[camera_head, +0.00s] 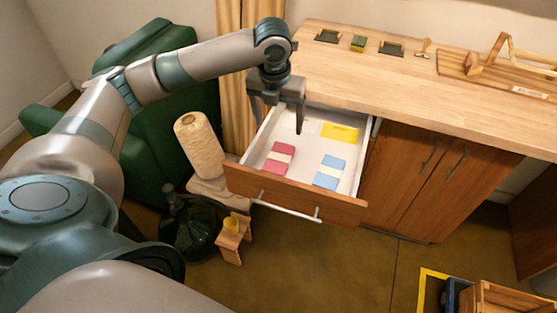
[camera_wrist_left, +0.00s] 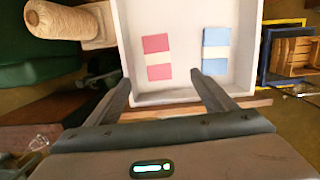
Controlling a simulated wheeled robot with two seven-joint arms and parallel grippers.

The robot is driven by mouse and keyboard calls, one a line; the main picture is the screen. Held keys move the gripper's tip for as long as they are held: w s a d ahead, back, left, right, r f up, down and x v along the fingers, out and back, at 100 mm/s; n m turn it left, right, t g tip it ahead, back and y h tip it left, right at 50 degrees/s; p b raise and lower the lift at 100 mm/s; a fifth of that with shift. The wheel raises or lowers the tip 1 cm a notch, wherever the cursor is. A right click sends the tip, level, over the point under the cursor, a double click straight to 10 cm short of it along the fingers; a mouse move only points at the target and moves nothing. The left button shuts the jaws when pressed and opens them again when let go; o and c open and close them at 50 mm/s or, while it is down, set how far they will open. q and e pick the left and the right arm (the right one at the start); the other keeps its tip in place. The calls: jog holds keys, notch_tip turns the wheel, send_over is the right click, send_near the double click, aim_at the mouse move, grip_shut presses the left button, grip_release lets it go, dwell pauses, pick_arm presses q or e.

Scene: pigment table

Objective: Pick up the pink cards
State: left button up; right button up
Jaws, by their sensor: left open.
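The pink cards (camera_head: 278,159) lie flat with a pale band across the middle, at the front left of the open drawer (camera_head: 318,197). The pink cards also show in the left wrist view (camera_wrist_left: 157,57), beyond and between the fingertips. My left gripper (camera_head: 276,118) is open and empty, above the back left part of the drawer in the head view. It also shows in the left wrist view (camera_wrist_left: 159,82), with both fingers apart. My right gripper is not in view.
Blue cards (camera_head: 329,172) lie right of the pink ones, and yellow cards (camera_head: 340,133) lie at the drawer's back. A twine spool (camera_head: 196,145) stands left of the drawer. The wooden counter (camera_head: 400,85) holds small items. Drawer walls surround the cards, with bare floor between the bundles.

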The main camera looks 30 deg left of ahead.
pick_arm(q)
jog(key=f, duration=0.1)
jog(key=p, duration=0.2)
send_over(281, 158)
jog(key=s, duration=0.1)
notch_tip(281, 158, down, 10)
jog(key=shift+d+r, duration=0.15)
jog(key=shift+r, duration=0.05)
jog(key=shift+w+f, duration=0.15)
jog(key=shift+f, duration=0.5)
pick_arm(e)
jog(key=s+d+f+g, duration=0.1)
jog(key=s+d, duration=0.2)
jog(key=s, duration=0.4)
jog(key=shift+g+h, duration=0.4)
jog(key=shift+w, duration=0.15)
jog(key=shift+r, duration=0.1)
